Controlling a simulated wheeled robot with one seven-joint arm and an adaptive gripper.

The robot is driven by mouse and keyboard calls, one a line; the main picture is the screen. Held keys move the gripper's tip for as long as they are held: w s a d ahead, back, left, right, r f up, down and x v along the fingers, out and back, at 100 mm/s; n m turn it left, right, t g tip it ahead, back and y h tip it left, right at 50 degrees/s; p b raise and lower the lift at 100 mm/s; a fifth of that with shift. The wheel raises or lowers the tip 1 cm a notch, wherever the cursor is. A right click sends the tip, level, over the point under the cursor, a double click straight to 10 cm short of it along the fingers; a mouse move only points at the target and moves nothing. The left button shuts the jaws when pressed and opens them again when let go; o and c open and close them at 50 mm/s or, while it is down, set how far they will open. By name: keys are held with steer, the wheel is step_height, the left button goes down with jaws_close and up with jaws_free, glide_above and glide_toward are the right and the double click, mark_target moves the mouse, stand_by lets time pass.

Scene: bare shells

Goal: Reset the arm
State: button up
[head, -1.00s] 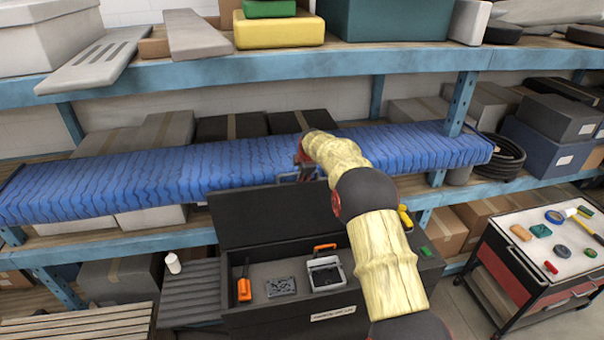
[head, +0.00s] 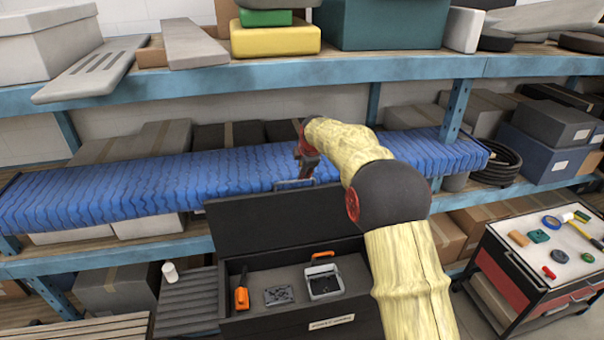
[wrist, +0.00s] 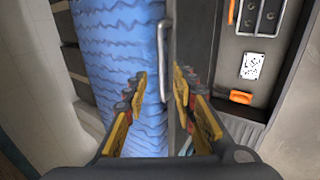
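My gripper (head: 307,165) is in front of the blue padded roll on the shelf, above the raised lid of the black toolbox. In the wrist view my gripper (wrist: 158,112) has its two yellow-padded fingers spread apart. No object shows held between them. The metal handle (wrist: 166,65) on the lid edge lies beyond the fingers; I cannot tell whether they touch it. My arm, in a pale yellow cover, reaches up from the lower right in the head view.
The open toolbox (head: 262,330) holds an orange-handled tool (head: 241,297), a dark grey plate (head: 278,296) and a grey case (head: 323,281). The blue roll (head: 130,193) spans the shelf behind. A cart (head: 520,262) with small tools stands right. A white bottle (head: 170,272) stands left.

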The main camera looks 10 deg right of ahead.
steer(key=shift+r, duration=0.1)
stand_by(0.3)
steer(key=s+f+m+b, duration=0.6)
steer(key=s+b, duration=0.2)
steer(key=s, duration=1.1)
steer(key=s+a+f+m+b, duration=0.1)
steer(key=s+f+m+b, duration=0.5)
steer(key=s, duration=1.3)
steer(key=s+f+m+g+b, duration=0.1)
steer(key=s+f+m+b, duration=0.5)
steer(key=s+b, duration=0.6)
steer(key=s+f, duration=0.1)
steer(key=s, duration=0.6)
steer(key=shift+s+a+f, duration=0.2)
steer(key=shift+s+a, duration=0.05)
steer(key=shift+a, duration=0.1)
